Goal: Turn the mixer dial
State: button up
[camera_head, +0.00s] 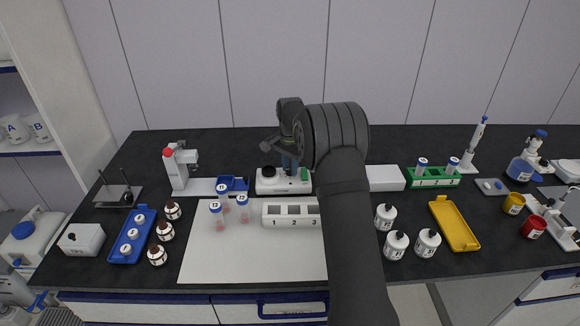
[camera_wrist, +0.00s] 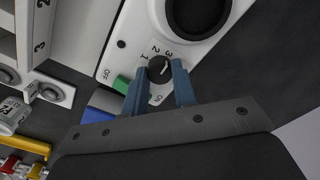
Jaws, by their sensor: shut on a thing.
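The mixer (camera_head: 268,182) is a white device with a black round cup, on the dark bench in the middle of the head view.
A green switch (camera_wrist: 122,84) sits near the dial. A white numbered rack (camera_head: 291,224) and several tubes (camera_head: 223,198) stand in front of the mixer. A white box (camera_head: 385,178) and a green rack (camera_head: 433,183) stand to the right. The white mat's (camera_head: 250,262) front is clear.

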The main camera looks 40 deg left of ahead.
aim_at(290, 169)
jog(key=shift+m, duration=0.4)
jog(key=o, duration=0.7)
notch_tip(290, 169, up, 17)
jog(key=shift+r, duration=0.15)
dwell(0.7)
notch_tip(290, 169, down, 17)
jog(key=shift+f, duration=0.2)
dwell(0.4)
